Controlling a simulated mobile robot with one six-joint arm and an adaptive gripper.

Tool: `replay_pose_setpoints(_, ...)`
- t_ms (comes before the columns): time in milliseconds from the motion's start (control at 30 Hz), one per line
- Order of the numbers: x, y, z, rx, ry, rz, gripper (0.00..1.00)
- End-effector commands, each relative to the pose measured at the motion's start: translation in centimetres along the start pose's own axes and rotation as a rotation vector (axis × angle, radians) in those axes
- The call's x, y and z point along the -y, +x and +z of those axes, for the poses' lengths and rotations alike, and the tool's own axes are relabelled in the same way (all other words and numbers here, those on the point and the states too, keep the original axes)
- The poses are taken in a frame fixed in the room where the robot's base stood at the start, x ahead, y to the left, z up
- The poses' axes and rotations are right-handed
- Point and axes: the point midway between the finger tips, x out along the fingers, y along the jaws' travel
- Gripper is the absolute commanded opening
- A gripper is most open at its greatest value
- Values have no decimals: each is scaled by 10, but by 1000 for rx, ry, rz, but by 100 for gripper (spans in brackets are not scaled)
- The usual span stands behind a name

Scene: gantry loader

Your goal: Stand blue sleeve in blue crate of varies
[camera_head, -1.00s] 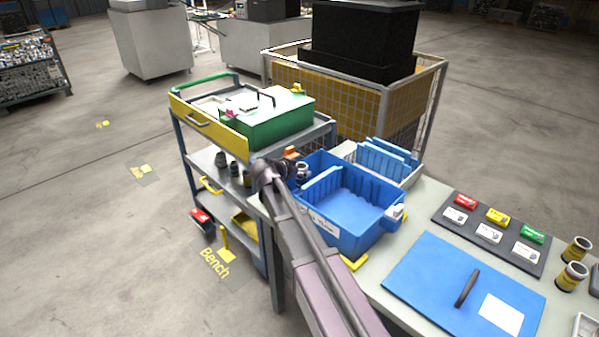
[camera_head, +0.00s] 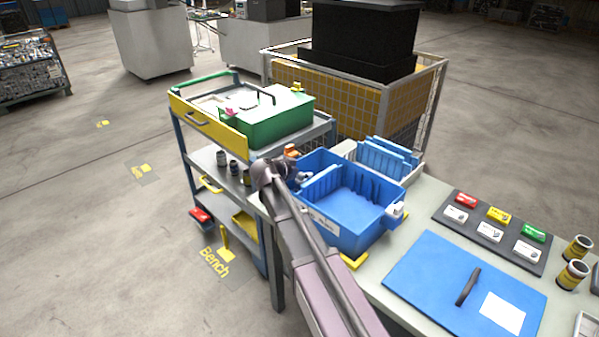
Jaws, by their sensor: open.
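The blue crate (camera_head: 372,237) stands on the bench in the middle of the view. It is open at the top, with a ribbed blue divider (camera_head: 322,186) near its left side and a white label on its front. My gripper (camera_head: 303,173) is at the crate's back left corner, mostly hidden behind my arm's wrist. Its fingers are small and hard to make out, but it is open. I cannot pick out the blue sleeve for sure; it may be hidden by my wrist or the crate's wall.
Several small dark cylinders (camera_head: 233,168) stand on the cart's middle shelf. A green case (camera_head: 275,125) sits on the cart top. A blue lid (camera_head: 440,285) with a dark handle lies at the front right of the bench. A white bin (camera_head: 412,175) with blue dividers stands behind the crate.

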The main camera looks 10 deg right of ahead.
Motion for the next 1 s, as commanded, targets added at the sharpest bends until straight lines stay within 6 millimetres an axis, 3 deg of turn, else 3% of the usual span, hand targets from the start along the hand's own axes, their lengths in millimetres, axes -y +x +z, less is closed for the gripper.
replay_pose_setpoints(400, 0, -7, -13, 0, 0, 0, 93)
replay_pose_setpoints(1000, -1, -103, -14, 0, 0, 0, 93)
